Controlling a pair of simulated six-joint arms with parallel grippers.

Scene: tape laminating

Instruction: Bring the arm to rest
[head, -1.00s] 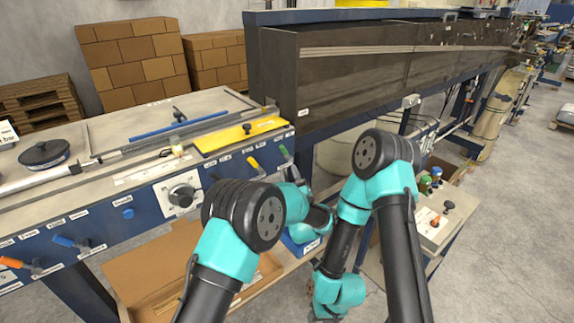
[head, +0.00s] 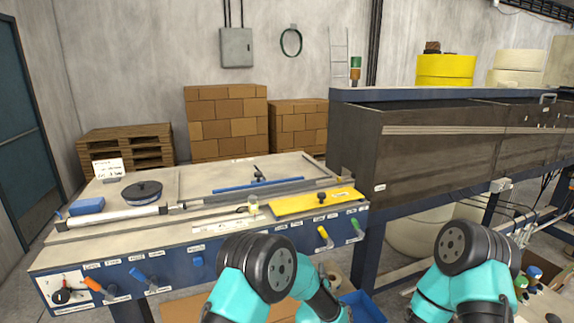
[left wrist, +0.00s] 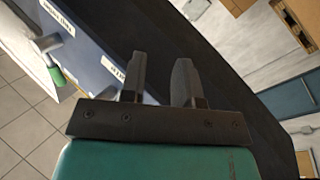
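My left arm (head: 258,268) comes up from the bottom middle of the head view and bends in front of the blue-fronted workbench. The gripper at its end is hidden or below the head view's edge. In the left wrist view my left gripper (left wrist: 159,78) shows two dark fingers standing apart, with nothing between them. My right arm (head: 465,270) is bent at the lower right of the head view, apart from the left arm. Its gripper is out of the picture.
The workbench (head: 130,235) carries a yellow plate (head: 315,203), a black round dish (head: 142,191) and a metal roller bar (head: 110,217). Coloured levers line its front. A long dark machine (head: 430,160) stands right. A blue bin (head: 365,308) is low between my arms.

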